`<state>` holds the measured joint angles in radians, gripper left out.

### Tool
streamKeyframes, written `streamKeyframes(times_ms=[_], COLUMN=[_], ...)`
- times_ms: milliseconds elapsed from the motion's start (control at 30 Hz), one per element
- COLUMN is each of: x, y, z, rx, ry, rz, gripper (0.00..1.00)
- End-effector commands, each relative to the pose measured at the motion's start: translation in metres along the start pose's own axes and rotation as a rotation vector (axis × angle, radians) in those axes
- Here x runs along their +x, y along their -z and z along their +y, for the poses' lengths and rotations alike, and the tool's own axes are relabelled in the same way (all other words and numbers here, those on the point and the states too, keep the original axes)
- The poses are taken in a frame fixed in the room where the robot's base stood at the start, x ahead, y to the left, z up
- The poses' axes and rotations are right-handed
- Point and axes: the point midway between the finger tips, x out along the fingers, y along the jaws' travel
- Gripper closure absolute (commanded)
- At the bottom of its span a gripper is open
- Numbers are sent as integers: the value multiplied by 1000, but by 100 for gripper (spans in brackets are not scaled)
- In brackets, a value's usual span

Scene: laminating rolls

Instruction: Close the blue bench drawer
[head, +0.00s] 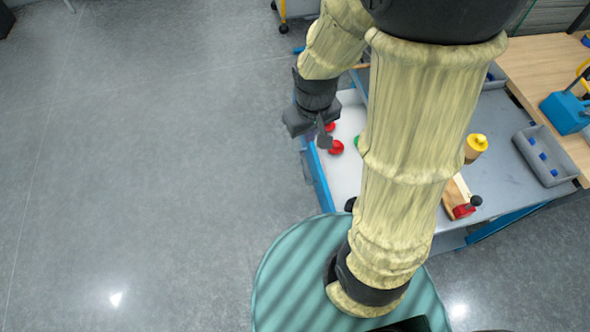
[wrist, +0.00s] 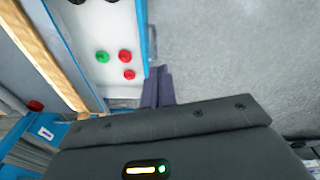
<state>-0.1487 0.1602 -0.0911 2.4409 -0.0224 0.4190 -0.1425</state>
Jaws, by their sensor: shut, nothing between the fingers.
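The blue bench drawer (head: 318,180) is pulled out from the bench, its blue front facing left in the head view. Its pale inside (head: 346,182) holds red knobs (head: 336,147) and a green one, partly hidden behind my arm. In the wrist view the blue front (wrist: 143,35) runs along the right of the white drawer floor. My gripper (head: 324,138) is at the drawer's front edge, with its fingers together and empty. In the wrist view the fingertips (wrist: 159,84) are just outside the blue front; I cannot tell if they touch it.
The grey bench top (head: 500,150) holds a yellow cylinder (head: 476,145), a wooden block with a red and black part (head: 462,203), and a grey bin (head: 545,155) with blue pieces. A wooden table (head: 545,65) stands at the right. The floor left of the drawer is clear.

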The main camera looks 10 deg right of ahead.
Motion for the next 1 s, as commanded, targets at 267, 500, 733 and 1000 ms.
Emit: streamKeyframes(times_ms=[267,500,733,1000], x=[100,178,242,262], y=[38,64,86,97], z=[-27,-53,-82,-98], rx=[-430,-812,-1170,-1345], ry=[-59,-160,-296,-377], rz=[-208,-392,-573,-669], gripper=[100,100,100,100])
